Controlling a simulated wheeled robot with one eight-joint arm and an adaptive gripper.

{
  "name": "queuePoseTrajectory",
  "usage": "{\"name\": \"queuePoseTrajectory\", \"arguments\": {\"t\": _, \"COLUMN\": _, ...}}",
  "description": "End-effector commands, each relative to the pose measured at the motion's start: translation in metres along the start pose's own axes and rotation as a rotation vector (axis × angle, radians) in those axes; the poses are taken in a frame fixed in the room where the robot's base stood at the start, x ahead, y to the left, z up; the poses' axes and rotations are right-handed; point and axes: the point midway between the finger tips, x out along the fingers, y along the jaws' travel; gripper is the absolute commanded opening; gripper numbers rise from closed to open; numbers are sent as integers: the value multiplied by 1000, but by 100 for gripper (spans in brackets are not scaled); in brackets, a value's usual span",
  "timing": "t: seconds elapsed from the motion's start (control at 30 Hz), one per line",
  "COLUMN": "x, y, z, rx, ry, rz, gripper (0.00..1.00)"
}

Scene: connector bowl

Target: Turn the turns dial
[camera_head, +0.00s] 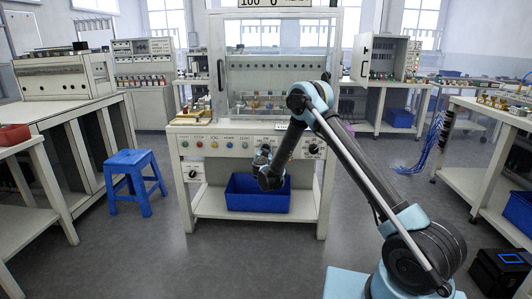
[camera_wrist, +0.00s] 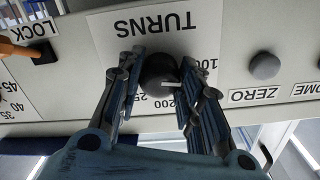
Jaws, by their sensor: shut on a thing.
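The turns dial (camera_wrist: 158,70) is a round dark knob on a white plate lettered TURNS, upside down in the wrist view. My gripper (camera_wrist: 164,66) has its two fingers on either side of the knob and is shut on it. A white pointer line on the knob lies nearly level and points right in the wrist view. In the head view my gripper (camera_head: 262,155) is at the front panel of the machine (camera_head: 225,143) and hides the dial.
A grey round button (camera_wrist: 265,66) marked ZERO sits right of the dial in the wrist view. An orange-handled LOCK switch (camera_wrist: 42,50) sits to its left. A blue bin (camera_head: 243,200) stands below the panel. A blue stool (camera_head: 128,160) stands left on open floor.

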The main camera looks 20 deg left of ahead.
Motion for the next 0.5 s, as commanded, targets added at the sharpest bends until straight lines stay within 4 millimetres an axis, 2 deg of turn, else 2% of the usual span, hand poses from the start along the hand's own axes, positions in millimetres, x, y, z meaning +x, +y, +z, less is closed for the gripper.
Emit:
{"name": "queuePoseTrajectory", "arguments": {"t": 0.2, "x": -1, "y": 2, "z": 2, "rx": -120, "ry": 1, "rz": 1, "gripper": 10}}
{"name": "queuePoseTrajectory", "arguments": {"t": 0.5, "x": -1, "y": 2, "z": 2, "rx": -201, "ry": 3, "rz": 2, "gripper": 10}}
